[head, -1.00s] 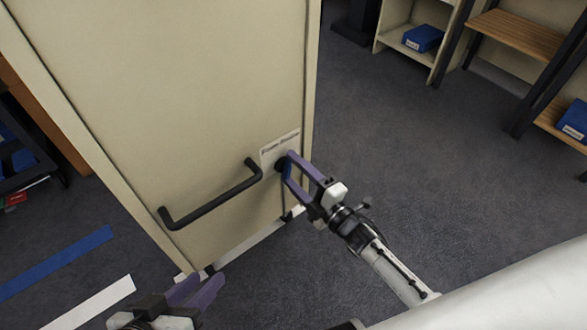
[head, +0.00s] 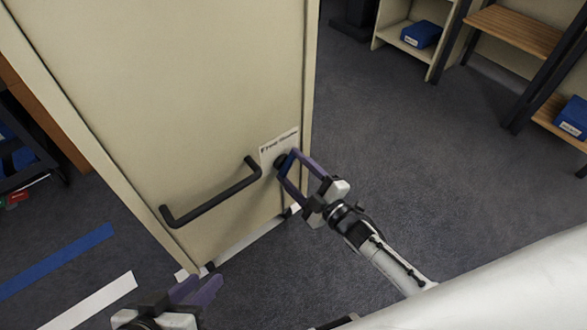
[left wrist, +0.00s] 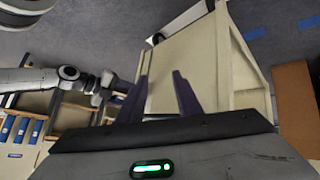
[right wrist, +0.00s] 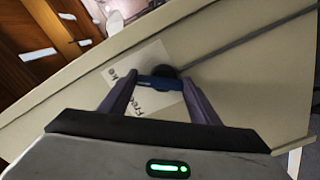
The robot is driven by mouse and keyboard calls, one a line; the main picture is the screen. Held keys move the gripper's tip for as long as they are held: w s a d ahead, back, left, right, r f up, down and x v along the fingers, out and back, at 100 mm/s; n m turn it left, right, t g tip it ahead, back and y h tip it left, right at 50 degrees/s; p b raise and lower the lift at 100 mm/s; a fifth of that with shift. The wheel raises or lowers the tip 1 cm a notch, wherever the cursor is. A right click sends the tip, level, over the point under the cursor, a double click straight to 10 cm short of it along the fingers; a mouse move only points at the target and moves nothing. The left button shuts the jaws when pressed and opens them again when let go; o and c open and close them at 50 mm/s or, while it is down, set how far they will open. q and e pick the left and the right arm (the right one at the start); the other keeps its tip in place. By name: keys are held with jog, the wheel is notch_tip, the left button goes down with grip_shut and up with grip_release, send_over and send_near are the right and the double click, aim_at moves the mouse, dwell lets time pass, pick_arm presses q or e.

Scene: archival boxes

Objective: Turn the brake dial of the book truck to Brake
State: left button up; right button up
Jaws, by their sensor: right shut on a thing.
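The book truck (head: 200,90) is a tall cream panel with a black handle. Its brake dial (head: 279,161) is dark with a blue grip bar, on a pale label plate (head: 285,143) near the panel's right edge. In the right wrist view the blue bar of the dial (right wrist: 162,83) lies between the fingertips. My right gripper (head: 287,167) is shut on the dial, its purple fingers partly hiding it. "Free" shows on the plate in the right wrist view; the other lettering is partly hidden or blurred. My left gripper (head: 199,285) is open and empty, low by the truck's lower edge.
The black bar handle (head: 210,197) sticks out from the panel left of the dial. Blue (head: 55,262) and white (head: 95,305) floor strips lie at lower left. Shelves with blue boxes (head: 421,34) stand at upper right. The carpet right of the truck is clear.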

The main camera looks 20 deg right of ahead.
jog(key=o, duration=0.8)
pick_arm(q)
jog(key=shift+r, duration=0.2)
pick_arm(e)
jog(key=shift+o, duration=1.2)
pick_arm(q)
jog(key=p, duration=0.1)
jog(key=a+f+p, duration=0.1)
jog(key=p, duration=0.1)
jog(key=shift+s+a+y, duration=0.3)
jog(key=shift+s+y, duration=0.1)
pick_arm(e)
jog(key=v, duration=1)
jog(key=shift+s, duration=0.2)
jog(key=shift+d, duration=0.1)
